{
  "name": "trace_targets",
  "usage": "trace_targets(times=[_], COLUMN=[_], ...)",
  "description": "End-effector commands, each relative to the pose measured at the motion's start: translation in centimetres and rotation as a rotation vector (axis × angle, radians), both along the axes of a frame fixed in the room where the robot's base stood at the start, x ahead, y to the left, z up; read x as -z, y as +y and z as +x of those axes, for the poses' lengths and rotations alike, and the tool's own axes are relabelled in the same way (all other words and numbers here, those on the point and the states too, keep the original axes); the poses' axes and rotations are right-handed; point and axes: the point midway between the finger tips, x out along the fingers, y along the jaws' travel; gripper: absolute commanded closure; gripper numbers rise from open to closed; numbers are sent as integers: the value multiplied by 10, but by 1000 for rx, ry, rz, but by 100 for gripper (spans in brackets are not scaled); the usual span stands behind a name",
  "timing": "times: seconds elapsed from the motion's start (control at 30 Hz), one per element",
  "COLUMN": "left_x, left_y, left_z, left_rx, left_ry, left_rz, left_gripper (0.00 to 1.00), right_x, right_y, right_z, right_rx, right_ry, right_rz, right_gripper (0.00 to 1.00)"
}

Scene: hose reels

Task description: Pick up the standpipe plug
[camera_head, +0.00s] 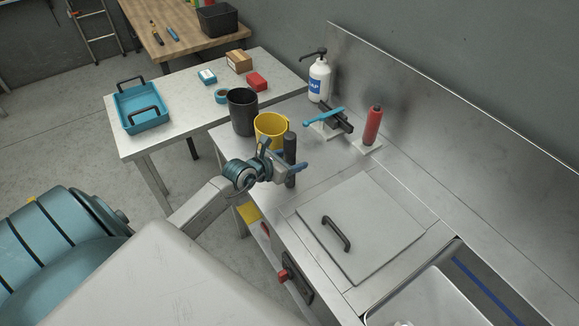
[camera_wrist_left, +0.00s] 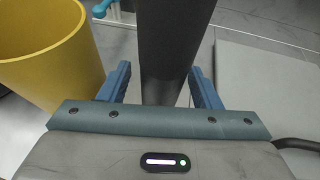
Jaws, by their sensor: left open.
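The standpipe plug appears to be the dark upright cylinder (camera_head: 290,146) on the steel counter, right of the yellow bucket. My left gripper (camera_head: 284,162) is at it, partway up its height. In the left wrist view the plug (camera_wrist_left: 172,45) rises between the two blue fingers of my left gripper (camera_wrist_left: 160,80), one on each side. The fingers are open, and a gap shows at the right finger. Whether either finger touches the plug is unclear. The plug's lower part is partly hidden by the gripper. My right gripper is out of view.
The yellow bucket (camera_head: 270,128) stands close to the left, also large in the left wrist view (camera_wrist_left: 50,50). A black bin (camera_head: 242,112), soap bottle (camera_head: 319,80), blue-handled tool (camera_head: 325,119) and red cylinder (camera_head: 373,126) stand beyond. A handled lid (camera_head: 375,225) lies to the right.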

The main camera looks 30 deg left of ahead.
Motion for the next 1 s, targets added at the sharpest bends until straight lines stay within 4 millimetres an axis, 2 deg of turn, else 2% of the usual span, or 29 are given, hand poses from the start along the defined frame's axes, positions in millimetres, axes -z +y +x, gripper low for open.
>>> trace_targets(times=[0.1,0.37,0.63,1.0], left_x=[4,5,5,0], left_y=[-3,-3,-3,-3], left_z=[9,11,11,11], left_rx=[-1,1,0,1], left_ry=[1,0,0,-3], left_rz=[-3,0,0,0], left_gripper=[42,44,97,98], right_x=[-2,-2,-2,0], right_y=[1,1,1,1], right_z=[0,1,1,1], right_rx=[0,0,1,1], right_ry=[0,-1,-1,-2], right_rz=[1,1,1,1], right_gripper=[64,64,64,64])
